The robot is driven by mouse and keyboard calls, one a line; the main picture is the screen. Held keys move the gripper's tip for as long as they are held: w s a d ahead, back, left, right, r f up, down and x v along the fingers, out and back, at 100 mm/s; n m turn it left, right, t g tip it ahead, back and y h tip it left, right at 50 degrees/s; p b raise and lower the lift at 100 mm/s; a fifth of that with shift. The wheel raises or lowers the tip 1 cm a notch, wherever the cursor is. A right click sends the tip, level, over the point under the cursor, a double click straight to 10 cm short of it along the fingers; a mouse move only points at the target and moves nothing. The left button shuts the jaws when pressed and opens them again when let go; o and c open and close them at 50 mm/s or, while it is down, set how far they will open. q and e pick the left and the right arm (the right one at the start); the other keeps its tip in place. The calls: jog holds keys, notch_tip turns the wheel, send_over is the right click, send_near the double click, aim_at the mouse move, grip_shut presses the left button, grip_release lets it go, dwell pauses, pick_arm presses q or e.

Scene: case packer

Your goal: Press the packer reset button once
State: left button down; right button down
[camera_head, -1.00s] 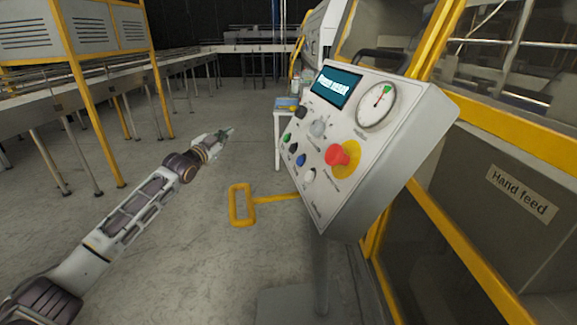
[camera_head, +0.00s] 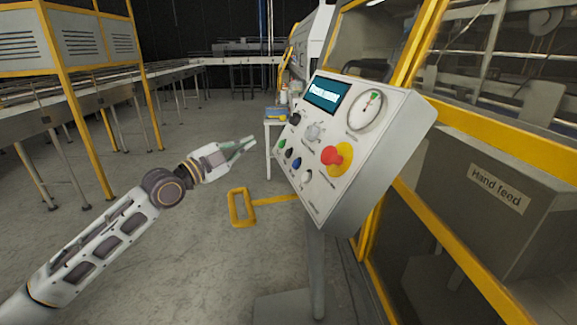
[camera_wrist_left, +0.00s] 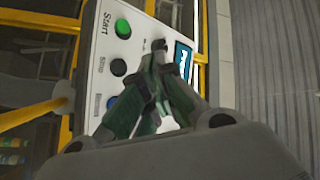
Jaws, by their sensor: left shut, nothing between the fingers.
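The control panel (camera_head: 335,195) is a tilted pale box on a post. Its left column has a green button (camera_head: 282,144), a black button (camera_head: 288,154), a blue button (camera_head: 296,163) and a white button (camera_head: 307,176). In the left wrist view, the green button (camera_wrist_left: 123,28) is labelled Start and the black one (camera_wrist_left: 119,67) Stop. The blue button (camera_wrist_left: 112,102) is partly hidden by the fingers and its label is hard to read. My left gripper (camera_head: 252,141) is shut and empty, left of the panel and apart from it. My right gripper is not in view.
A red emergency knob (camera_head: 333,156), a selector knob (camera_head: 314,132), a gauge (camera_head: 366,110) and a screen (camera_head: 328,92) share the panel. A small table (camera_head: 270,135) stands behind.

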pick_arm(q)
jog(key=shift+s+d+r+m+g+h, duration=0.25)
jog(key=shift+s+m, duration=0.45)
jog(key=shift+m, duration=0.95)
jog(key=shift+s+d+r+m+g+h, duration=0.3)
jog(key=shift+s+m, duration=0.35)
jog(key=shift+m, duration=1.05)
jog(key=shift+s+d+r+m+g+h, duration=0.25)
jog(key=shift+s+m, duration=0.45)
jog(key=shift+m, duration=0.95)
jog(key=shift+d+f, duration=0.1)
jog(key=shift+f, duration=0.05)
jog(key=shift+d, duration=0.1)
